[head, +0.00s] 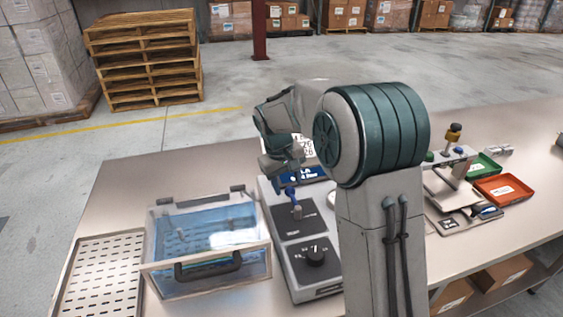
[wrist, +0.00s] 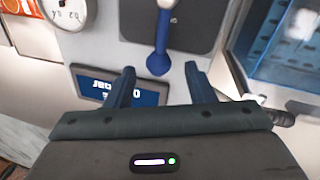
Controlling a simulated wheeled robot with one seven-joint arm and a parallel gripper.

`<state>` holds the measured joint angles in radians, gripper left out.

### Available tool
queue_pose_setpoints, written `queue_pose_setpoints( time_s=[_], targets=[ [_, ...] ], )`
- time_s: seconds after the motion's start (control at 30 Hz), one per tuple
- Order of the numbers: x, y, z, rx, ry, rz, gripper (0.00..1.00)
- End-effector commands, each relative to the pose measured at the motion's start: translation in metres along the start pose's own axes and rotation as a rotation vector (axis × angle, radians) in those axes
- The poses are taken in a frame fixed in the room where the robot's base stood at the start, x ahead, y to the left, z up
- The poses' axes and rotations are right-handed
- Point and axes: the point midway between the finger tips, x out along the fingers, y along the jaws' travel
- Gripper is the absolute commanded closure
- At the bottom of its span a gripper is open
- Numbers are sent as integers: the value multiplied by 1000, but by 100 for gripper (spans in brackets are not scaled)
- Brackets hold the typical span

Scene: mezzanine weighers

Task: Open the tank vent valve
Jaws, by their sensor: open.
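A blue lever (wrist: 161,45) sticks out over a dark panel on the grey unit (head: 278,247). I take it to be the vent valve handle. In the wrist view its rounded end lies between and just beyond my fingertips. My gripper (wrist: 159,76) is open, one finger on each side of that end, and holds nothing; I cannot tell the depth gap. In the head view my gripper (head: 288,174) hangs over the unit's back part, partly hiding the lever (head: 291,192). The clear tank (head: 165,243) with blue contents stands left of the unit.
A blue display (wrist: 148,97) and a round dial (wrist: 66,8) are close to my gripper. A perforated tray (head: 68,288) lies at left; green (head: 484,166) and red (head: 500,189) trays lie at right.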

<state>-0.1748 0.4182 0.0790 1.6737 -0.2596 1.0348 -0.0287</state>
Motion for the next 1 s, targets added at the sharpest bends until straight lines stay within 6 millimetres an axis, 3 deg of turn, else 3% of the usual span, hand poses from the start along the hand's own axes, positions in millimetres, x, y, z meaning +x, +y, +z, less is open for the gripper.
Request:
queue_pose_setpoints(
  time_s=[0.3,0.5,1.0],
  targets=[
    [-74,-1,-1,-2,6,0,51],
    [-104,-1,0,-2,4,0,51],
    [-114,-1,1,-1,2,-1,51]
  ],
)
